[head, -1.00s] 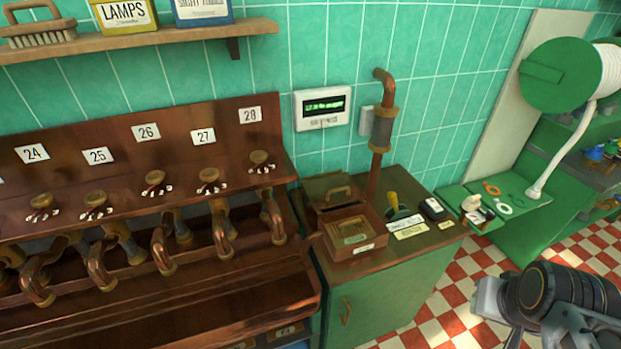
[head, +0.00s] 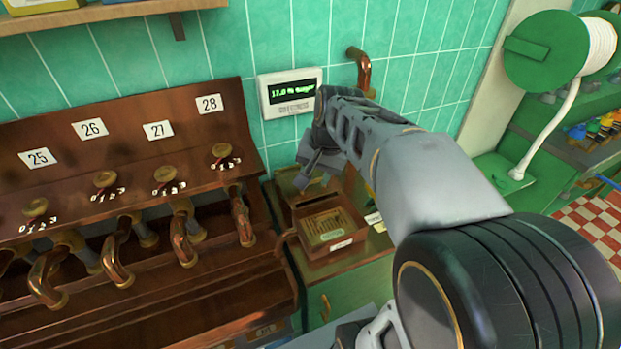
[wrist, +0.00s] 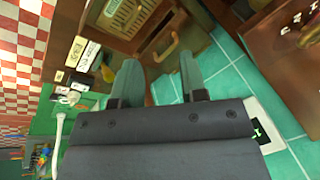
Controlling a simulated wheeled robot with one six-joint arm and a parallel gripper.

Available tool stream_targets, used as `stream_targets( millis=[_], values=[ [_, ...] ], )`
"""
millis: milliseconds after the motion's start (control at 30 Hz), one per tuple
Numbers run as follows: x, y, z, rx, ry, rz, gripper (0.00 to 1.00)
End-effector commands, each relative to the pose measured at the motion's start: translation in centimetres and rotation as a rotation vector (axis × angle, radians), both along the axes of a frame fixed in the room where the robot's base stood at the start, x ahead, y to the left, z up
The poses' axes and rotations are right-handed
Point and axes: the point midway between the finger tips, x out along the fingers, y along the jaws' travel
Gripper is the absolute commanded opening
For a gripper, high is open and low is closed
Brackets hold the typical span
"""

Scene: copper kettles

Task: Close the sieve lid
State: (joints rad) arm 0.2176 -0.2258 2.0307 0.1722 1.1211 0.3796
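The sieve box (head: 328,222) is a copper-brown box with a slatted top on the green cabinet (head: 345,295). It also shows at the top of the wrist view (wrist: 128,14). Its lid stands raised at the back of the box, tilted up towards the wall. The lid's curved handle (wrist: 166,46) shows in the wrist view, just beyond my fingertips. My gripper (head: 314,168) is over the back of the box and hides most of the lid in the head view. In the wrist view its two fingers (wrist: 160,68) are apart with nothing between them.
The copper pipe (head: 362,70) rises behind my arm. A wall display (head: 290,92) hangs close to my gripper. The numbered tap rack (head: 120,150) stands left of the cabinet. Labels (wrist: 82,50) lie beside the box.

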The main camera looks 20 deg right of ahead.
Motion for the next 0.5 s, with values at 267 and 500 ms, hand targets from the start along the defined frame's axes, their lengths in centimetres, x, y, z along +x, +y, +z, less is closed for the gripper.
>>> stream_targets(
  millis=[267, 500],
  values=[
    [8.9, -7.7, -2.1, 0.290, 0.169, -0.519, 0.39],
    [11.8, -12.4, -3.8, 0.427, 0.252, -0.752, 0.39]
  ],
)
